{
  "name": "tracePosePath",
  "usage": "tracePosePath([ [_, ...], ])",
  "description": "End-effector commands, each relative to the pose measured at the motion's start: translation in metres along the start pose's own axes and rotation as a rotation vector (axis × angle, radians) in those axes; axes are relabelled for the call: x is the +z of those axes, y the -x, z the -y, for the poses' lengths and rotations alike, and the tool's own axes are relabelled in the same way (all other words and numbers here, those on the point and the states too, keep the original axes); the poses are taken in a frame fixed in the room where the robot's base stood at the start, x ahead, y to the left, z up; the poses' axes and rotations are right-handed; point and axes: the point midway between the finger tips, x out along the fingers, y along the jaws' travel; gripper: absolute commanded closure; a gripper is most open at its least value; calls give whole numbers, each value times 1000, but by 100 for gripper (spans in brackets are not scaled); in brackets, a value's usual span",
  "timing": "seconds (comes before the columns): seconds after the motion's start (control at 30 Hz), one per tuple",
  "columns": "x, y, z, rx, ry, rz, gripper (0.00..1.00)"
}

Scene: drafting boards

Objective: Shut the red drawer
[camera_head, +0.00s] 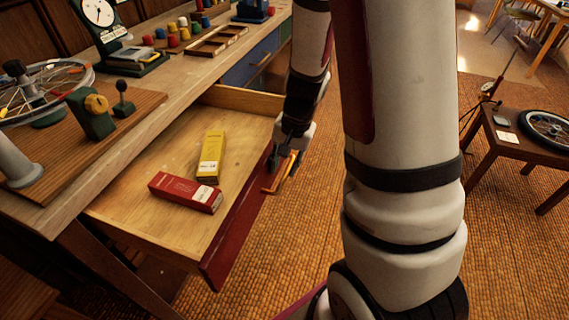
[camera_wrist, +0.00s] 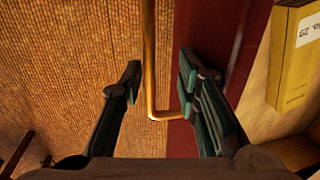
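The red drawer (camera_head: 235,232) is pulled out from the workbench, its red front turned toward the right. It also shows as a red panel in the wrist view (camera_wrist: 204,35). Its brass bar handle (camera_head: 281,176) stands off the front face. My gripper (camera_head: 284,160) is at the handle, by the far part of the drawer front. In the wrist view my gripper (camera_wrist: 160,80) is open, with the handle (camera_wrist: 149,60) between its two fingers and a gap around it. A red box (camera_head: 186,192) and a yellow box (camera_head: 210,158) lie inside the drawer.
The workbench top (camera_head: 150,120) holds a spoked wheel (camera_head: 45,90), a dial gauge (camera_head: 98,12), colored spools and a wooden tray (camera_head: 216,40). A blue drawer (camera_head: 250,62) farther along is closed. A small table (camera_head: 515,150) stands right. Floor beside the drawer is clear.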

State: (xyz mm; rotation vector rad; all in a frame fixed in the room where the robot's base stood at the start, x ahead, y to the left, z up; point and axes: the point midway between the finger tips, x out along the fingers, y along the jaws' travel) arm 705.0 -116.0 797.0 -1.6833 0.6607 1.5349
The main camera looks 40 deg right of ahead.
Motion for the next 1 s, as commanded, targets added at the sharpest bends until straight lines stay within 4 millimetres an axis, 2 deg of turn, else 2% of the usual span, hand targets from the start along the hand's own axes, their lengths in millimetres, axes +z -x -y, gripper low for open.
tracePosePath([
  [1.0, 0, 67, 0, 0, -1, 0, 70],
])
